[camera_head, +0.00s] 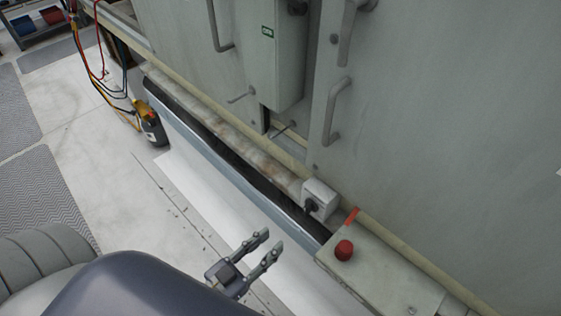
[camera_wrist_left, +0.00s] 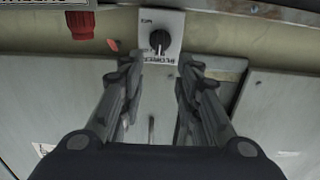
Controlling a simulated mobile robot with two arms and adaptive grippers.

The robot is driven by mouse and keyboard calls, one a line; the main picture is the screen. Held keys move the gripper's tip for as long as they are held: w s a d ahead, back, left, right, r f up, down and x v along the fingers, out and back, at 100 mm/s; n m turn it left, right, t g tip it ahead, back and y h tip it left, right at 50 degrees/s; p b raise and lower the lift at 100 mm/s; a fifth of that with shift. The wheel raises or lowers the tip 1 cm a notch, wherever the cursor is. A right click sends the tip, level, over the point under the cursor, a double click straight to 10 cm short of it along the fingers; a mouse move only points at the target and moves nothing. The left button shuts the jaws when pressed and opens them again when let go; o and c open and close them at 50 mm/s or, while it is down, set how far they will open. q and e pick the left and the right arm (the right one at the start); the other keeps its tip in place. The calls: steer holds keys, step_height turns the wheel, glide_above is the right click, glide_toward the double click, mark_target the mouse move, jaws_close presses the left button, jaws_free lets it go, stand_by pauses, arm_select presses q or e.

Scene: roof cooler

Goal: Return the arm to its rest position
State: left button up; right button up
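My left gripper (camera_head: 262,252) shows at the lower middle of the head view, in front of the grey-green cabinet. Its two fingers are apart with nothing between them. In the left wrist view the gripper (camera_wrist_left: 158,75) is also open, and its fingers point toward a small light box with a black knob (camera_wrist_left: 159,41). This knob box (camera_head: 319,197) is on the cabinet's lower ledge in the head view, with a gap between it and the fingertips. My right gripper is in neither view.
A red button (camera_head: 344,250) stands on a ledge box at the lower right; a red part (camera_wrist_left: 80,24) also shows in the left wrist view. The cabinet doors have handles (camera_head: 333,112). A dark canister (camera_head: 151,126) with cables stands at left.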

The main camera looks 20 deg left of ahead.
arm_select(q)
steer(key=shift+f, duration=0.1)
steer(key=s+a+f+g+y, duration=0.2)
steer(key=s+a+f+g, duration=0.15)
steer(key=f, duration=0.95)
steer(key=s+a+f+g+y, duration=0.2)
steer(key=f+g, duration=0.2)
steer(key=f, duration=1)
steer(key=s+f+n+g+y, duration=0.1)
steer(key=s+f+g, duration=0.7)
steer(key=s+f, duration=0.8)
steer(key=s+y, duration=0.1)
steer(key=s, duration=0.3)
steer(key=shift+a+n, duration=0.2)
steer(key=shift+n, duration=0.1)
